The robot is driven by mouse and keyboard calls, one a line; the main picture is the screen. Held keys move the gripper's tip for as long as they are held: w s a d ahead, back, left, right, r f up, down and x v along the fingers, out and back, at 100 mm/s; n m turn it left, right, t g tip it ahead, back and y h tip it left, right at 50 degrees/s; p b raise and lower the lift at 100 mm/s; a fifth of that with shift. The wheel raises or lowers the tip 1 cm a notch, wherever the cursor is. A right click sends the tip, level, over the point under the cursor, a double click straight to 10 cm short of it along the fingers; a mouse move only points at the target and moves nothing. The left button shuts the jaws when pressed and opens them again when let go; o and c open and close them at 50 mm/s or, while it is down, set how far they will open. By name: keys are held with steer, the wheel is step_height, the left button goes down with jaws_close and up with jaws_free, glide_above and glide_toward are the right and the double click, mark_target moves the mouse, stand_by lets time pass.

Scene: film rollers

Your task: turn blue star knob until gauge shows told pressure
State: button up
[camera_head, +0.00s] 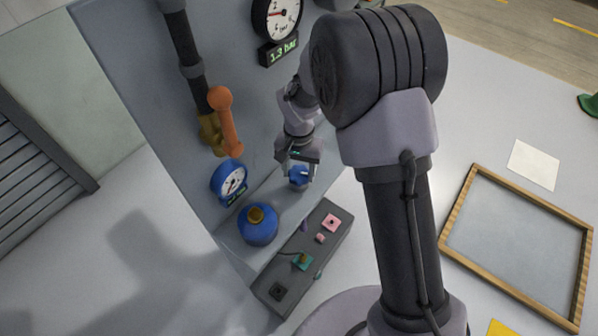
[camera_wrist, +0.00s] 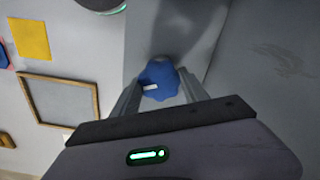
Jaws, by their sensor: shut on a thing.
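The blue star knob (camera_head: 299,176) is on the grey panel, low in the middle of the head view. My gripper (camera_head: 298,172) is at the knob, with its fingers to either side of it. In the wrist view the knob (camera_wrist: 159,80) shows a white mark, and my gripper (camera_wrist: 160,100) is shut on it. A black-rimmed gauge with a white face (camera_head: 277,18) is at the top, partly cut off. A display below it (camera_head: 283,51) reads about 1.3 bar. A smaller blue-rimmed gauge (camera_head: 230,183) is at left.
An orange-handled valve (camera_head: 226,120) on a dark pipe, a blue round container (camera_head: 258,226) and a grey box with coloured controls (camera_head: 305,255) are near the knob.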

mark_target(299, 172)
steer(key=shift+m, duration=0.6)
steer(key=o, duration=1.4)
step_height(299, 172, up, 18)
steer(key=p, duration=0.5)
steer(key=shift+f, duration=0.25)
